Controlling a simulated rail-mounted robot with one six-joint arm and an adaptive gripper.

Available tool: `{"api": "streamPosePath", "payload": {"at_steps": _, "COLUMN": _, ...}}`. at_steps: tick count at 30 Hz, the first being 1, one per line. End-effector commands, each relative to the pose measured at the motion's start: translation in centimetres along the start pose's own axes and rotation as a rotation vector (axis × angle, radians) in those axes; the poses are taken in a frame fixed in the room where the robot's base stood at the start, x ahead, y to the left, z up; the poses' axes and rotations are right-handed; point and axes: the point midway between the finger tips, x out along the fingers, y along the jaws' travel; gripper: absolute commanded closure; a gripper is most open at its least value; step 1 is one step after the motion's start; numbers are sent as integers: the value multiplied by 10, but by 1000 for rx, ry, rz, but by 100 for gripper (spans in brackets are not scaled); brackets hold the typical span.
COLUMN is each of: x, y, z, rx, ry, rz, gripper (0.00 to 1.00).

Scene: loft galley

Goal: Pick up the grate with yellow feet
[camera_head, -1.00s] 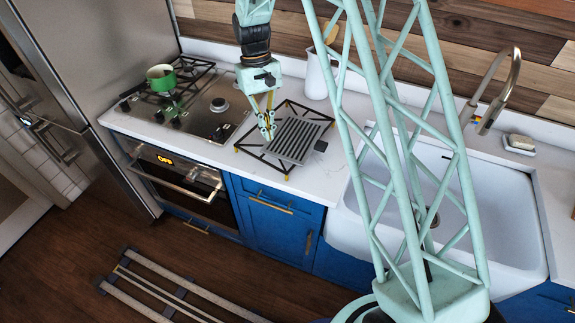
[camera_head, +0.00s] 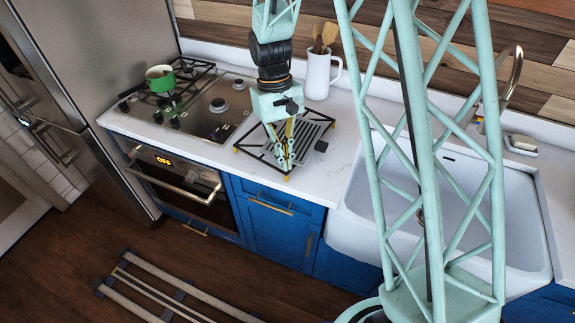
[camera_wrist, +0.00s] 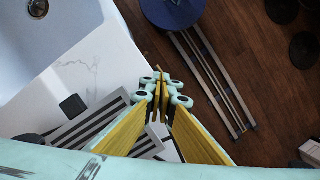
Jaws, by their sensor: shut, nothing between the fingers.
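The grate with yellow feet (camera_head: 258,161) is a thin black frame on the white counter, right of the cooktop. A grey ridged plate with a dark tab handle (camera_head: 313,133) lies on it. This plate also shows in the wrist view (camera_wrist: 88,128). My gripper (camera_head: 284,168), with yellow and teal fingers, points down over the front part of the grate and hides some of it. It is shut and empty. In the wrist view, its fingertips (camera_wrist: 159,108) are close together beside the ridged plate. I cannot tell whether they touch the grate.
The cooktop (camera_head: 205,112) with a green pot (camera_head: 160,78) is to the left. A white jug with wooden utensils (camera_head: 318,76) stands behind the grate. The white sink (camera_head: 475,210) is to the right. Counter near the front edge (camera_head: 318,182) is free.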

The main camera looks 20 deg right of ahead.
Motion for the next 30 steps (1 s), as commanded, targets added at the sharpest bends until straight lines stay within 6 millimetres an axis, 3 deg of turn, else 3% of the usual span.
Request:
{"api": "streamPosePath", "payload": {"at_steps": 7, "x": 4, "y": 0, "z": 14, "rx": 0, "ry": 1, "rz": 0, "gripper": 100}}
{"api": "streamPosePath", "payload": {"at_steps": 21, "x": 4, "y": 0, "z": 16, "rx": 0, "ry": 2, "rz": 0, "gripper": 100}}
{"api": "streamPosePath", "payload": {"at_steps": 30, "x": -11, "y": 1, "z": 23, "rx": 6, "ry": 22, "rz": 0, "gripper": 100}}
